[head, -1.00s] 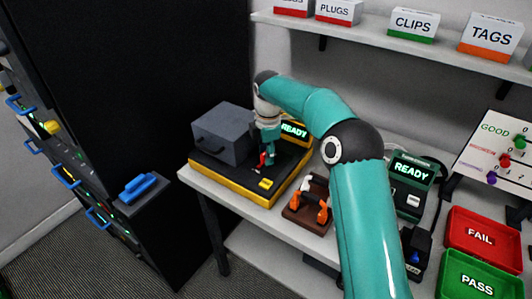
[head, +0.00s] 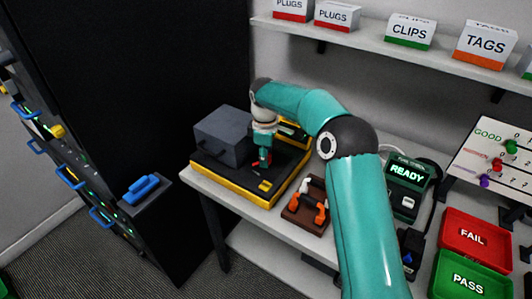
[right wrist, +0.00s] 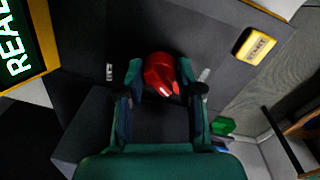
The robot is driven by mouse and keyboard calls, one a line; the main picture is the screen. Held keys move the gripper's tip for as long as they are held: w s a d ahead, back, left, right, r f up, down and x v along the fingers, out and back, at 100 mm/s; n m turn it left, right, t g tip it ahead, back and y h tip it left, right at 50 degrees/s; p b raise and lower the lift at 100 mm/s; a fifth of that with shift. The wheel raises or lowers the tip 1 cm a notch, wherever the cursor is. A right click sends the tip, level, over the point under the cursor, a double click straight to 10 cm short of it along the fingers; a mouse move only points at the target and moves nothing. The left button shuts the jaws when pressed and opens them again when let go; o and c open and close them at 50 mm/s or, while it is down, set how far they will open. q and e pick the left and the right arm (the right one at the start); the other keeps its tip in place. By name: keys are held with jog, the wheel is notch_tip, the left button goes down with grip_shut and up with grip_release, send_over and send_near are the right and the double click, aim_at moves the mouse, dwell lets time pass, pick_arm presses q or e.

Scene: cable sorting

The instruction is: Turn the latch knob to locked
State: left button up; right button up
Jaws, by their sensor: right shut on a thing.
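The latch knob (right wrist: 162,72) is red with a white pointer mark, on the dark top of the yellow-edged test station (head: 232,187). In the right wrist view it sits between the two fingers of my right gripper (right wrist: 161,78), which is shut on it. Small white markings (right wrist: 109,72) lie on the panel on both sides of the knob; I cannot read them surely. In the head view my right gripper (head: 263,163) points down at the knob, which is mostly hidden there. My left gripper is not in view.
A grey box with a handle (head: 222,135) stands left of the gripper on the station. A yellow start button (right wrist: 256,45) is near the knob. A brown block with orange clips (head: 307,205) and a READY device (head: 407,172) stand to the right. Red and green trays (head: 474,237) are farther right.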

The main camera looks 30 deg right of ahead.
jog(key=m+p, duration=0.1)
jog(key=m, duration=0.4)
jog(key=shift+w+r+m, duration=0.1)
jog(key=shift+m, duration=0.2)
jog(key=m+p, duration=0.1)
jog(key=m, duration=0.3)
jog(key=shift+m, duration=0.4)
jog(key=o, duration=1.2)
jog(key=shift+a+g, duration=0.1)
jog(key=shift+g, duration=0.2)
jog(key=shift+c, duration=0.2)
notch_tip(320, 180, up, 12)
jog(key=shift+a, duration=0.35)
